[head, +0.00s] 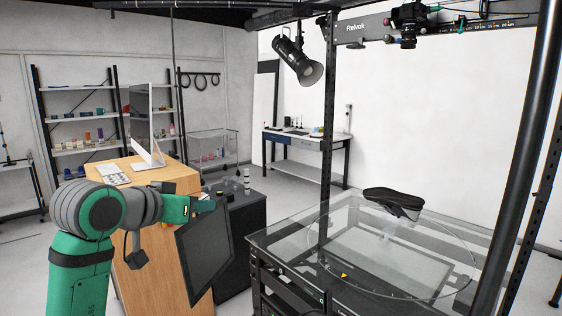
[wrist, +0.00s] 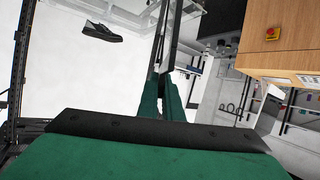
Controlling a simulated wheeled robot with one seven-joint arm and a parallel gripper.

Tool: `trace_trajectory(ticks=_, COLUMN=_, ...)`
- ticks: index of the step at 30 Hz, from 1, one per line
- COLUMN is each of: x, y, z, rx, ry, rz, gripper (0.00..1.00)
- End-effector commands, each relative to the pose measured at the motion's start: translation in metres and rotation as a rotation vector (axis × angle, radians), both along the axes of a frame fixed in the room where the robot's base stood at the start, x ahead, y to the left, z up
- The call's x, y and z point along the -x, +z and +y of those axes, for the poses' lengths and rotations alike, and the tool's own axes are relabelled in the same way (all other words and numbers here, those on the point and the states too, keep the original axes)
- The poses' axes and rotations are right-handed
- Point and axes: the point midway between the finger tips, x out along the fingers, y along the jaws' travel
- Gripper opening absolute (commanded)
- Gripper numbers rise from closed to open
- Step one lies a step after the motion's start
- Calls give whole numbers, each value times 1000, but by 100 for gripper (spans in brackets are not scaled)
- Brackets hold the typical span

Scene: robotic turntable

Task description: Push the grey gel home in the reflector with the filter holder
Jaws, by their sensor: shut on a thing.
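I cannot make out the grey gel in either view.
The glass turntable (head: 345,270) carries a black shoe (head: 392,201), also in the wrist view (wrist: 101,32). A computer monitor (head: 150,125) stands on the wooden desk (head: 150,250). Black posts frame the turntable.

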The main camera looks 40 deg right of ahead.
Motion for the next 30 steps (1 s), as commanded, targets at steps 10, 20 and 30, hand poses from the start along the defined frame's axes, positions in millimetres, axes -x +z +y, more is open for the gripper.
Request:
trace_trajectory(ticks=10, x=133, y=112, z=-37, rx=7, ry=-319, rz=11, gripper=0)
trace_trajectory(ticks=20, x=224, y=144, z=-42, rx=11, ry=-473, rz=29, gripper=0)
trace_trajectory(ticks=30, x=233, y=146, z=-42, rx=13, ry=-486, rz=33, gripper=0)
